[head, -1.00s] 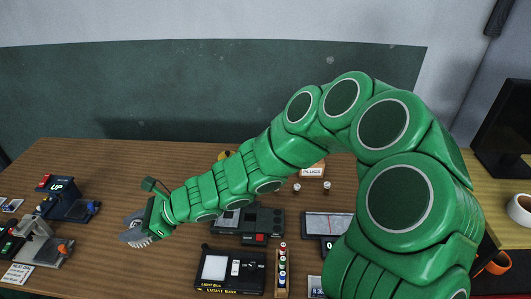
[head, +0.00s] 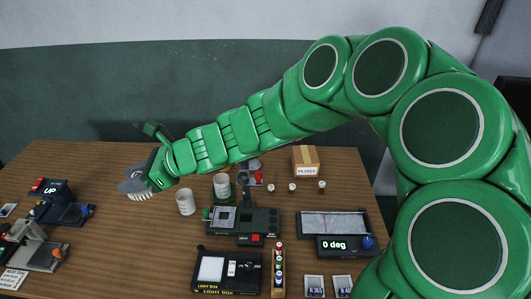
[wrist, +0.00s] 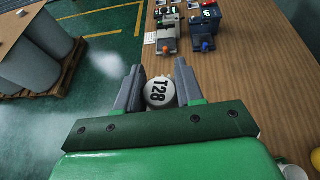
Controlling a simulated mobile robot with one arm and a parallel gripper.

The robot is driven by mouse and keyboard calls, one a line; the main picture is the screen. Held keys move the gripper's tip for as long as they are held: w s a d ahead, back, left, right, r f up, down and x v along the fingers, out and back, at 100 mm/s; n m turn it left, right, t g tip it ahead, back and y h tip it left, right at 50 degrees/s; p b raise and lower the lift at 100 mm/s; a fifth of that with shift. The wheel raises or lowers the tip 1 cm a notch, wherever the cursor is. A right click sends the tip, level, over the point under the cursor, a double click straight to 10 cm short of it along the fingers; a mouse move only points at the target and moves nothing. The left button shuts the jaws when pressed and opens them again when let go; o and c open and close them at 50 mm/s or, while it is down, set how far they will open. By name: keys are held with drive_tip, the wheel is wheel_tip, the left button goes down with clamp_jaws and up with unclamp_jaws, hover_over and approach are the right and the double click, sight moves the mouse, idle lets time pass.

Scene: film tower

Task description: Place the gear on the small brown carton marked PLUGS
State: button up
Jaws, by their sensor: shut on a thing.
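My gripper (head: 130,187) is shut on the gear, a pale round piece marked T28 that sits between the two fingers in the wrist view (wrist: 160,92). In the head view the gear's white teeth (head: 141,195) show just below the fingers, over the left part of the table. The small brown carton marked PLUGS (head: 306,161) stands at the back of the table, well to the right of my gripper, with its label facing me. My arm passes above and in front of the wall behind it.
White cups (head: 185,202) stand just right of my gripper. Small bottles (head: 292,188) stand in front of the carton. A dark device (head: 240,220), a light box (head: 228,270) and a 0 deg gauge (head: 335,228) fill the middle. An UP device (head: 62,203) is at left.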

drive_tip(key=w+d+m+t+h, duration=0.3)
drive_tip(key=w+d+m+t, duration=0.55)
drive_tip(key=w+d, duration=2)
drive_tip(key=w+d+m+t+h, duration=0.1)
drive_tip(key=d+m+t, duration=0.1)
drive_tip(key=d, duration=0.6)
drive_tip(key=w+d+m+t+h, duration=0.1)
drive_tip(key=w+d+t, duration=0.1)
drive_tip(key=d, duration=0.6)
hover_over(304, 152)
drive_tip(key=s, duration=0.2)
drive_tip(key=shift+g, duration=0.25)
wheel_tip(304, 152, down, 19)
drive_tip(key=shift+w+f, duration=0.1)
drive_tip(key=shift+f, duration=0.1)
drive_tip(key=shift+w+a+f, duration=0.1)
drive_tip(key=shift+w+f, duration=0.7)
drive_tip(key=shift+f, duration=1.6)
